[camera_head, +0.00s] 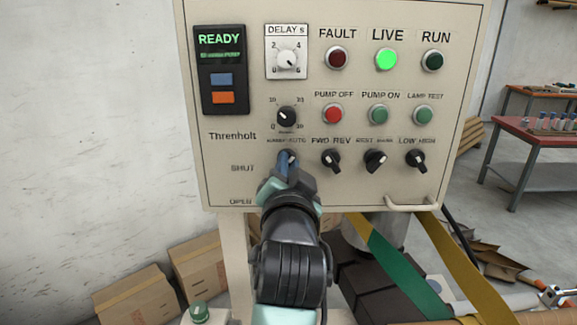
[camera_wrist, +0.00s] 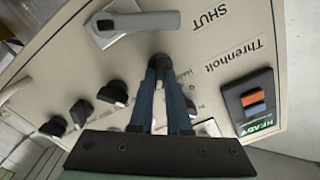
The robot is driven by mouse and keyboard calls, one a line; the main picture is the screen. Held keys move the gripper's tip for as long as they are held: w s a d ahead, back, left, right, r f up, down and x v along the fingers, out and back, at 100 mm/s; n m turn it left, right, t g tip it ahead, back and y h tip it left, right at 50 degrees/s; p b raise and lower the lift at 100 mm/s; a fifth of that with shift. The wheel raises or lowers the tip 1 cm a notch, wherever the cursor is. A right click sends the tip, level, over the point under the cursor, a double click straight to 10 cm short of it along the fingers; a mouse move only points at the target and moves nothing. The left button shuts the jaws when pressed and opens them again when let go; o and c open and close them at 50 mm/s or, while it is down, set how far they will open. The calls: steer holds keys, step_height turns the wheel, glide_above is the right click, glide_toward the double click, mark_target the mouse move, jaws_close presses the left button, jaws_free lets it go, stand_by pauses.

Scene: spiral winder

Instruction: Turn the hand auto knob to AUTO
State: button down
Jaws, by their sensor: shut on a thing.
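The hand auto knob (camera_head: 291,154) is a small black knob under its label, at the left end of the lower knob row on the beige panel. It also shows in the wrist view (camera_wrist: 160,61) as a dark piece at the fingertips. My gripper (camera_head: 287,163) reaches up to it from below, and its two blue-grey fingers are closed on the knob. In the wrist view my gripper (camera_wrist: 160,72) has its tips together on the knob. The fingers cover most of the knob, so I cannot tell where its pointer stands.
The FWD REV knob (camera_head: 331,159) sits close on the right. A black Threnholt dial (camera_head: 287,117) is just above. A grey lever (camera_wrist: 140,23) by SHUT lies close to the fingers in the wrist view. A handle (camera_head: 412,204) juts from the panel's lower right.

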steer(key=c, duration=0.9)
jaws_free()
steer(key=shift+s, duration=0.15)
steer(key=s+b, duration=0.4)
steer(key=s, duration=0.8)
steer(key=shift+s, duration=0.35)
steer(key=s+r+n+t, duration=0.2)
steer(key=s+r+t, duration=0.1)
steer(key=r, duration=0.4)
steer(key=s+r+n+t, duration=0.2)
steer(key=s+r+t, duration=0.1)
steer(key=r, duration=0.3)
steer(key=s+r+n+t, duration=0.3)
steer(key=s+r, duration=0.1)
steer(key=r, duration=0.3)
steer(key=shift+s+a+r, duration=0.15)
steer(key=shift+s+r, duration=0.15)
